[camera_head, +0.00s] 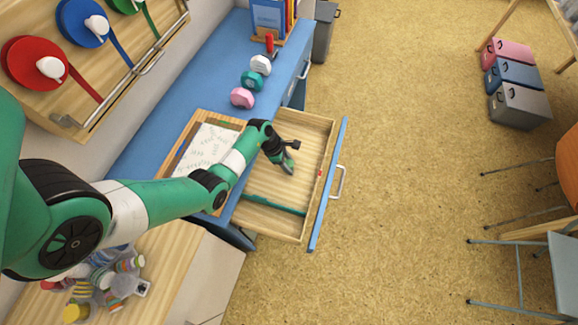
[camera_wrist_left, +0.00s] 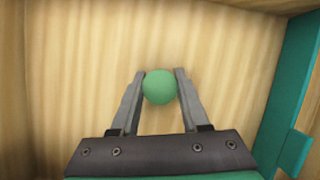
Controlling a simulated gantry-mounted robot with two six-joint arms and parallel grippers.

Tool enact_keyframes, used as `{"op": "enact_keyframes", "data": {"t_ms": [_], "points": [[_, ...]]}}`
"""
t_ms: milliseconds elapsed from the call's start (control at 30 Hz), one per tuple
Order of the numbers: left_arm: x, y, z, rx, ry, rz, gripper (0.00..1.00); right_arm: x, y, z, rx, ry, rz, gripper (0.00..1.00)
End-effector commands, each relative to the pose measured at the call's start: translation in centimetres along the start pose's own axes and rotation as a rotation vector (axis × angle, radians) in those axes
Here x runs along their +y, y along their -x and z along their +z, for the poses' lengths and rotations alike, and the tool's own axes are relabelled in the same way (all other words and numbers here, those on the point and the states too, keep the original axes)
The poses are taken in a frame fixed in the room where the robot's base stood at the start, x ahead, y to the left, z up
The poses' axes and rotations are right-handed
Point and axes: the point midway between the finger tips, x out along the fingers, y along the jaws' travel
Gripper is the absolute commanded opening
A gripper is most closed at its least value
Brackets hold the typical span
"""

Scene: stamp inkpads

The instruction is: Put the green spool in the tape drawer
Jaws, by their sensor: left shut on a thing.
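My left gripper (camera_head: 288,165) reaches down over the open wooden drawer (camera_head: 314,148). In the left wrist view my left gripper (camera_wrist_left: 160,88) is shut on a round green thing, the green spool (camera_wrist_left: 160,87), seen end-on between the two fingertips. Bare drawer wood lies below and around it. I cannot tell whether the spool touches the drawer floor. In the head view the spool is too small and covered to make out clearly. A teal divider (camera_head: 273,205) crosses the drawer, and a teal strip (camera_wrist_left: 290,95) shows at the right in the left wrist view. My right gripper is not in view.
The drawer has a blue front (camera_head: 329,185) with a metal handle (camera_head: 338,181). On the blue desk (camera_head: 190,105) stand pink (camera_head: 241,98), green (camera_head: 252,80) and white (camera_head: 260,65) items, beside a paper sheet (camera_head: 207,147). A pile of coloured rolls (camera_head: 105,278) lies lower left.

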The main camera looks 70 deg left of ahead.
Motion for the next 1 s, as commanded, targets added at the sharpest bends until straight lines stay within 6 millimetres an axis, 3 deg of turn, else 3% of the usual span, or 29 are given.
{"op": "enact_keyframes", "data": {"t_ms": [300,333,500,833,1000], "points": [[0.1,-0.2,-0.1,-0.001,0.0,0.001,0.0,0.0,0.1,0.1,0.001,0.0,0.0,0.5],[0.1,-0.2,0.0,-0.001,0.0,0.001,0.49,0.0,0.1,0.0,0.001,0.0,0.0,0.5],[0.0,-0.1,0.0,-0.001,0.0,0.001,0.75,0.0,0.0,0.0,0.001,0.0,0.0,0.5],[0.1,0.5,0.2,-0.001,-0.001,0.001,0.75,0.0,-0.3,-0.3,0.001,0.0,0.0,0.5],[0.1,3.7,0.3,-0.001,0.001,0.003,0.75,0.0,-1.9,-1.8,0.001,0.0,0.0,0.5]]}}
